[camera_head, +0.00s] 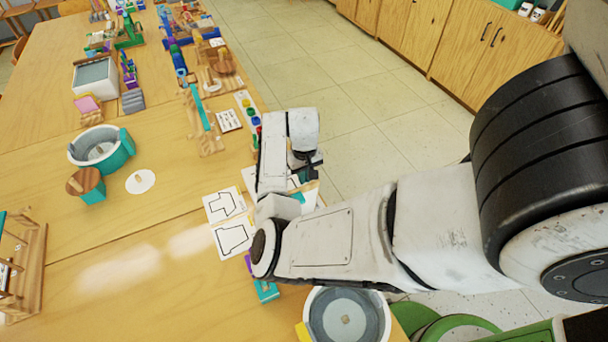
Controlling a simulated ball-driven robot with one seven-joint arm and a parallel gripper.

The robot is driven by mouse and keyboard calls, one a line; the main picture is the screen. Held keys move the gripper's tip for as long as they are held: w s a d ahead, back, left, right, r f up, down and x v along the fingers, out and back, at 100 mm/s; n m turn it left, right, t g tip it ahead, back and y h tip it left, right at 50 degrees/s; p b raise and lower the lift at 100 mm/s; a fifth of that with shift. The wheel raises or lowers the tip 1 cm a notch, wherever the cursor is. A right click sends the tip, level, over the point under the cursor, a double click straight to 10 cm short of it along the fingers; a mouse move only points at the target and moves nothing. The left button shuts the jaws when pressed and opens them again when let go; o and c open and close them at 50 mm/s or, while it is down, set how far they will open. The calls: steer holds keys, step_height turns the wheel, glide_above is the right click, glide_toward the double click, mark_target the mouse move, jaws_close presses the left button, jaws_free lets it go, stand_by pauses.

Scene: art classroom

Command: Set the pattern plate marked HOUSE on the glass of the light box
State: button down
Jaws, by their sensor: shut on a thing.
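My gripper (304,161) is over the table's right edge, pointing down and partly hidden by my own arm. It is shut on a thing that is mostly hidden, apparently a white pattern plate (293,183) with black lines. Two other white plates with black outlines, an upper one (225,205) and a lower one (233,238), lie flat just left of my arm. I cannot read the marking HOUSE on any plate. A white box with a grey-green top (95,75), possibly the light box, stands at the far left of the table.
A round white and teal tub (101,148), a wooden-topped teal block (87,185) and a white disc (140,181) stand on the left. A grey round tub (346,318) is at the near edge. Many small items crowd the far end. The near middle tabletop is clear.

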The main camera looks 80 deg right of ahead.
steer(key=shift+f, duration=0.6)
stand_by(0.5)
stand_by(0.3)
steer(key=c, duration=1.2)
jaws_free()
step_height(320, 180, up, 11)
steer(key=shift+f+b, duration=0.1)
steer(key=shift+b, duration=0.6)
steer(key=shift+s, duration=0.1)
